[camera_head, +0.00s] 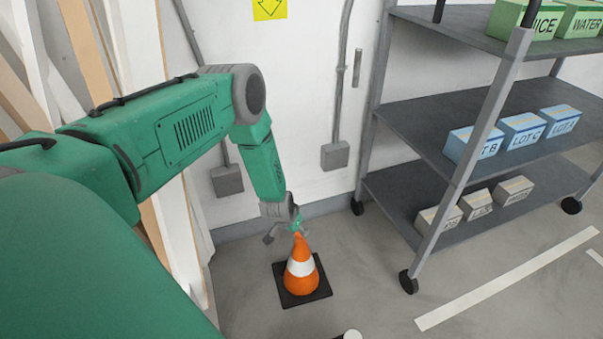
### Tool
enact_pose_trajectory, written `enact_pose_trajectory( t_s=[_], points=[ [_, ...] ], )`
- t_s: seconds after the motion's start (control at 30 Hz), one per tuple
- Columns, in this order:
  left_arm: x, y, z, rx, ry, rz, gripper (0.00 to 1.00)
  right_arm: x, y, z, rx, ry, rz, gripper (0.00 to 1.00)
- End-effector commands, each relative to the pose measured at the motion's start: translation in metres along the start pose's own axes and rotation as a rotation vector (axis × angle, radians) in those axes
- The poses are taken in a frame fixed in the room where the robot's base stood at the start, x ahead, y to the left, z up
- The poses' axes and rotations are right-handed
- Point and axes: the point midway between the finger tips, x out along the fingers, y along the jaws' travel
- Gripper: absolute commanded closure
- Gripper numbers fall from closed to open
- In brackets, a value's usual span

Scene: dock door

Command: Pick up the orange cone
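The orange cone (301,274) with a white band stands upright on its square black base on the grey floor, near the bottom middle of the head view. My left gripper (284,231) is at the cone's tip, pointing down. One grey finger is spread out to the left, apart from the cone, and the other part is close by the tip. The gripper looks open, and whether it touches the tip I cannot tell. My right gripper is not in view.
A grey wheeled shelf cart (470,170) stands at the right with green, blue and grey boxes. Boards (150,170) lean on the wall at the left. A wall box (335,155) is behind the cone. Floor between cone and cart is clear.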

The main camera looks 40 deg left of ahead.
Motion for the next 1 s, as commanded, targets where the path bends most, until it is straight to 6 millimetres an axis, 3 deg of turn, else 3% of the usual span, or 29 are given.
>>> enact_pose_trajectory(
  t_s=[0.03,0.1,0.37,0.7,1.0],
  points=[
    [0.015,0.0,0.002,0.0,0.001,-0.001,0.42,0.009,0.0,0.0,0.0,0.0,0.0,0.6],
    [0.027,0.0,0.002,-0.001,0.0,0.0,0.42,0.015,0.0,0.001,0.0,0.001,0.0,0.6],
    [0.047,0.002,0.001,0.0,0.0,0.001,0.42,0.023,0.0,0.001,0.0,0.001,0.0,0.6],
    [0.094,0.007,0.003,0.0,0.0,0.0,0.42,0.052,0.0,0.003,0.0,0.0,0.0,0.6],
    [0.096,0.006,0.002,-0.001,0.0,0.001,0.42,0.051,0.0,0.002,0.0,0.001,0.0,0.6]
  ],
)
